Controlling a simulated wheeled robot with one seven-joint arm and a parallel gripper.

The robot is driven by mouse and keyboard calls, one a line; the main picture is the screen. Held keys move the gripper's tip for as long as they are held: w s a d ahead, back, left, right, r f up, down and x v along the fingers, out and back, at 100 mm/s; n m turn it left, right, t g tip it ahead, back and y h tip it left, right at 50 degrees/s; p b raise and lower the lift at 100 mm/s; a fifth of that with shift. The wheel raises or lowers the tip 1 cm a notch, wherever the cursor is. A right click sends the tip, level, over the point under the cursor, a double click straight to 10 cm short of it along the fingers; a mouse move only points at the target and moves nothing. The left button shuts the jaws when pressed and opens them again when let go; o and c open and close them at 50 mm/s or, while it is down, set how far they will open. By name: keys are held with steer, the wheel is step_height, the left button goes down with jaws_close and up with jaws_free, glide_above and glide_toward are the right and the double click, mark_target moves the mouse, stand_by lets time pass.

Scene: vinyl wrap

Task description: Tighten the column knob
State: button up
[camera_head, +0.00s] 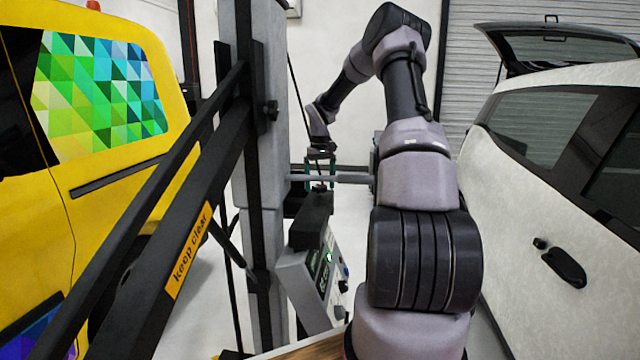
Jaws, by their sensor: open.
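A dark block below partly blends with the fingertips.
A control box with a green light (318,275) stands below my gripper. Black diagonal beams with a "keep clear" label (190,250) cross the left foreground. A yellow van (120,190) is at left, a white car (560,190) at right.

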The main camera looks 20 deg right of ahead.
steer(key=shift+c, duration=0.3)
steer(key=c, duration=1.3)
steer(key=shift+m, duration=0.3)
steer(key=m, duration=0.3)
steer(key=shift+m, duration=0.4)
steer(key=m, duration=0.4)
steer(key=shift+m, duration=0.3)
steer(key=m, duration=0.8)
steer(key=shift+m, duration=0.6)
